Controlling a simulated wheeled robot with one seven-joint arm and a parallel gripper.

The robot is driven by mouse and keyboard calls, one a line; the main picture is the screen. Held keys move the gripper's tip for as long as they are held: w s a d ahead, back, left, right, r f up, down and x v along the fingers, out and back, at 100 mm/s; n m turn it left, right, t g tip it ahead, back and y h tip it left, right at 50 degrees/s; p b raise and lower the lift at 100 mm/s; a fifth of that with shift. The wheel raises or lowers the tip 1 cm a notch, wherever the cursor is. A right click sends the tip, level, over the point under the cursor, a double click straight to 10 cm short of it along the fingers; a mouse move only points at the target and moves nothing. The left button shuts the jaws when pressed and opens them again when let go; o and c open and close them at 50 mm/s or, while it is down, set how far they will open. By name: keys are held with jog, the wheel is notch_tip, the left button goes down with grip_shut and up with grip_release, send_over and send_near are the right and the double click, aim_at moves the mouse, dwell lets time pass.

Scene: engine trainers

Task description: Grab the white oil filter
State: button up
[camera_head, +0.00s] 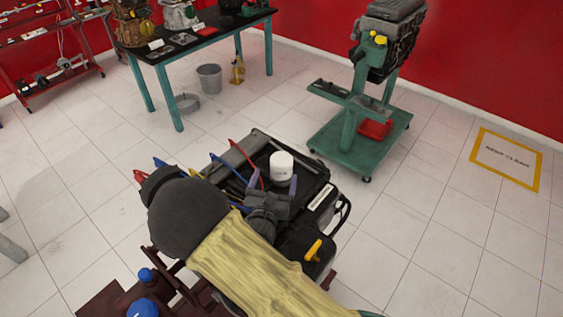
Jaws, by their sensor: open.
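The white oil filter (281,166) is a short white cylinder standing upright on top of the black engine trainer (312,178) in the middle of the view. My gripper (273,182) is open, with its two grey-purple fingers pointing toward the filter from the near side. The filter shows above and between the fingertips, toward the right finger. I cannot tell whether either finger touches it or how the heights compare. My arm hides much of the trainer's near left part.
Red, blue and yellow hoses or handles (237,157) rise left of the filter. A black tube handle (341,215) is at the trainer's right. Behind stands a green wheeled engine stand (340,145), and a workbench (204,42) is at upper left.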

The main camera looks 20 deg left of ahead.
aim_at(278, 168)
jog(key=shift+w+a+p, duration=0.1)
jog(key=shift+w+p, duration=0.25)
jog(key=shift+w, duration=1.3)
jog(key=shift+w+p, duration=0.25)
jog(key=shift+p, duration=0.1)
jog(key=w+p, duration=0.3)
jog(key=w, duration=0.1)
jog(key=shift+w, duration=0.1)
jog(key=shift+w+f, duration=0.15)
jog(key=shift+w, duration=0.1)
jog(key=c, duration=1.2)
